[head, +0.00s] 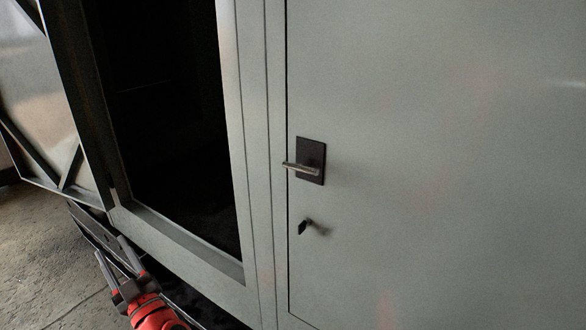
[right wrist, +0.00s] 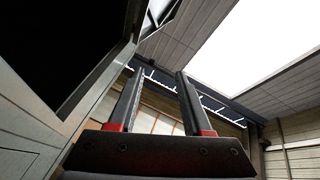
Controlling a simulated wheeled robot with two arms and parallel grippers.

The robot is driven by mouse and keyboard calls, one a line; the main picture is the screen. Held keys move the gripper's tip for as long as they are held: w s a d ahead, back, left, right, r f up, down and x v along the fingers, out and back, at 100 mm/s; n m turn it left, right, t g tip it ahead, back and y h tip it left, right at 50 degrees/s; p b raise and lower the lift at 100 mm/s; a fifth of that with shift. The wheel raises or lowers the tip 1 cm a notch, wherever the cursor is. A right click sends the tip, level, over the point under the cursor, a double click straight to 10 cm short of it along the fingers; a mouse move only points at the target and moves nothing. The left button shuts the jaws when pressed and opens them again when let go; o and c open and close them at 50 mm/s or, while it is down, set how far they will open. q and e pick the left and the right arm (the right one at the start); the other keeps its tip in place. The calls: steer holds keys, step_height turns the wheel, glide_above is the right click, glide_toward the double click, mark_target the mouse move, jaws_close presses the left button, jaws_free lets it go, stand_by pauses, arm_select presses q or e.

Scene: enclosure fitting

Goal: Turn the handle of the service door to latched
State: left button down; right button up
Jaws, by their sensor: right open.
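The service door (head: 430,120) is a large pale grey panel filling the right of the head view, and it looks flush in its frame. Its handle (head: 300,167) is a short metal lever on a black plate (head: 313,150), lying nearly level and pointing left. A small black key or lock piece (head: 304,227) sits below it. My right gripper (head: 110,246) is at the lower left of the head view, well away from the handle. It is open and empty, and its two fingers stand apart in the right wrist view (right wrist: 158,73). My left gripper does not show.
Left of the service door is an open bay (head: 165,120) with a dark interior and a pale frame. An opened panel with a metal frame (head: 45,100) stands at the far left. Bare concrete floor (head: 45,250) shows at lower left.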

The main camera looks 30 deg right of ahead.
steer(key=d+r+m+h, duration=0.8)
steer(key=r+m+h, duration=0.2)
steer(key=h, duration=0.2)
steer(key=m+g+h, duration=1)
steer(key=m+g, duration=0.6)
steer(key=m, duration=0.4)
glide_toward(299, 169)
steer(key=p+x, duration=0.7)
steer(key=x, duration=0.2)
steer(key=shift+w+d, duration=0.2)
steer(key=shift+d, duration=0.25)
